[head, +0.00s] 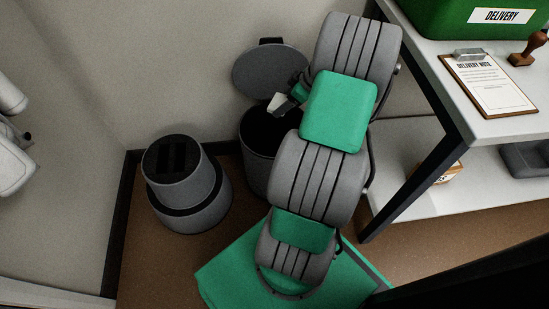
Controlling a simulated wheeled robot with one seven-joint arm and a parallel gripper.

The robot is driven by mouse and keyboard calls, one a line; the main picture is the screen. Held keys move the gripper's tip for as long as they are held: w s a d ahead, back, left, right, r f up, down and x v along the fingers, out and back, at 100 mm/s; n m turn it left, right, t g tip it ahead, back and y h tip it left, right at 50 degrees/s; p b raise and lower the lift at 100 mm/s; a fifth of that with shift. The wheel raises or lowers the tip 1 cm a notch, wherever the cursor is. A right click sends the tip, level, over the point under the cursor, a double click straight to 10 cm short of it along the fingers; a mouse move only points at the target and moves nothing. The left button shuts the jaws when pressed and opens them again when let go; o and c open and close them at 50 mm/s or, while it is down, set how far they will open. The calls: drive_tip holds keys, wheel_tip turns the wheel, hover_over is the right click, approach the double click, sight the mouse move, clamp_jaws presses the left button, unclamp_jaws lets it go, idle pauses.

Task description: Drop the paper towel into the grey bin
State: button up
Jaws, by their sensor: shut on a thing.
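The grey bin (258,157) stands on the floor near the wall, with its round lid (270,73) tipped up and open at the back. Its dark opening faces up, and my arm covers its right side. My gripper (290,102) is over the bin's opening, partly hidden behind my arm's green link. It is shut on a small white piece, the paper towel (278,102), which shows just left of the fingers. The towel appears above the rim; its exact height is hard to tell.
A round grey step stool (186,190) stands left of the bin. A white table (450,60) with a lower shelf (440,195) is at right, bearing a green delivery box (450,18), clipboard (490,85) and stamp (530,48). The wall (180,60) is close behind.

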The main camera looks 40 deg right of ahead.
wheel_tip(320, 180, down, 5)
drive_tip(key=b, duration=0.3)
drive_tip(key=shift+f, duration=0.1)
drive_tip(key=o, duration=1.5)
drive_tip(key=p+v, duration=0.3)
drive_tip(key=v, duration=0.5)
drive_tip(key=shift+w, duration=0.15)
